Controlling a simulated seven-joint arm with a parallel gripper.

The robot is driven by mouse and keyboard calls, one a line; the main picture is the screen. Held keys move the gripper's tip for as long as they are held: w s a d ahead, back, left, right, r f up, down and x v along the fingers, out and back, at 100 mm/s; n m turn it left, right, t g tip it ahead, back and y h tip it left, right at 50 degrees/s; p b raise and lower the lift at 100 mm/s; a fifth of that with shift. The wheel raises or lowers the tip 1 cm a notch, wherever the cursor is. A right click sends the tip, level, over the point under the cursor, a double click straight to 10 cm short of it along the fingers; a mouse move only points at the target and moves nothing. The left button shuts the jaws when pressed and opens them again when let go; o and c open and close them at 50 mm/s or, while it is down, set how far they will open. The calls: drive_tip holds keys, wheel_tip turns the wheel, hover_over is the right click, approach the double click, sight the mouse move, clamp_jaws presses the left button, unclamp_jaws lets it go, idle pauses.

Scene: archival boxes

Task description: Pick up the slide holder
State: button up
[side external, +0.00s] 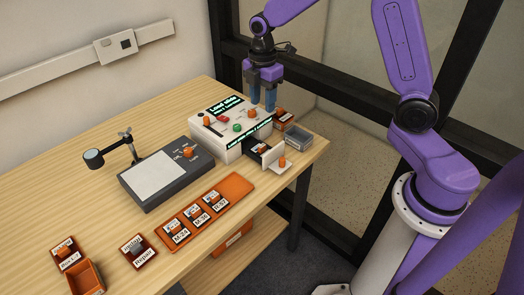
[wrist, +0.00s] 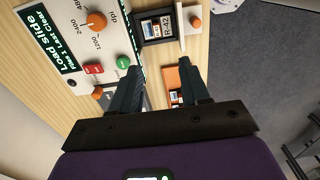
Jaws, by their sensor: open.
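Several slide holders are in view. One holder marked R-42 (wrist: 158,27) lies in the scanner's pulled-out drawer, and it also shows in the side view (side external: 261,148). More holders (side external: 198,214) sit in an orange rack. My gripper (side external: 263,105) is open and empty, pointing down above the scanner's back right side.
The white scanner (side external: 203,128) has knobs and buttons on top, close under my gripper. A grey open tray (side external: 298,137) stands near the table's right edge. A light box (side external: 155,176), magnifier (side external: 93,158), loose holders and an orange bin (side external: 85,278) stand left and in front.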

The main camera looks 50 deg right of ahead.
hover_over(262, 146)
drive_tip(key=f, duration=1.1)
drive_tip(key=shift+s+f, duration=0.25)
drive_tip(key=shift+f, duration=0.05)
drive_tip(key=shift+w+d+f, duration=0.1)
drive_tip(key=shift+w+f, duration=0.05)
drive_tip(key=shift+f, duration=1.2)
drive_tip(key=shift+w+f, duration=0.15)
drive_tip(key=shift+f, duration=1.15)
clamp_jaws()
